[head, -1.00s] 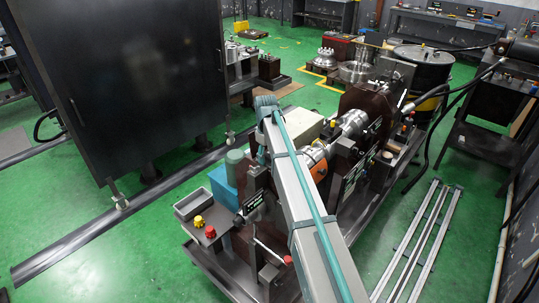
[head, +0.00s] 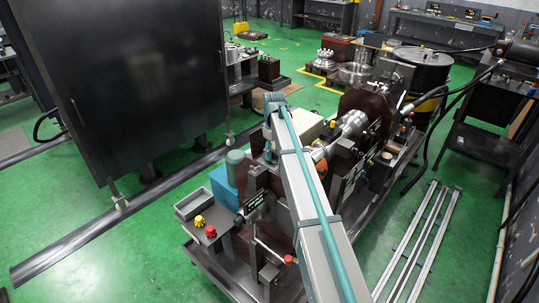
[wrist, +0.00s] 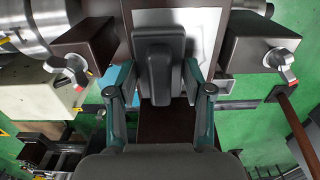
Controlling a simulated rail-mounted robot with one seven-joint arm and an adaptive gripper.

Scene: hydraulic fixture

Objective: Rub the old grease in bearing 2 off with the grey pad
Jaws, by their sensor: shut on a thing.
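My gripper (wrist: 160,84) is shut on a dark grey pad (wrist: 158,48), with a teal finger on each side, in the wrist view. The pad stands out ahead of the fingers, in front of a pale plate (wrist: 205,30) between two dark brown blocks. I cannot tell whether the pad touches anything behind it. In the head view my arm reaches over the hydraulic fixture, and the fingers and pad cannot be made out there. I cannot tell which part is bearing 2, and no grease can be made out.
Brown blocks with clamp knobs flank the pad on the left (wrist: 88,42) and right (wrist: 262,38). A silver shaft (head: 352,124) lies along the fixture. A large dark cabinet (head: 125,80) stands at left. Slotted rails (head: 418,240) lie on the green floor at right.

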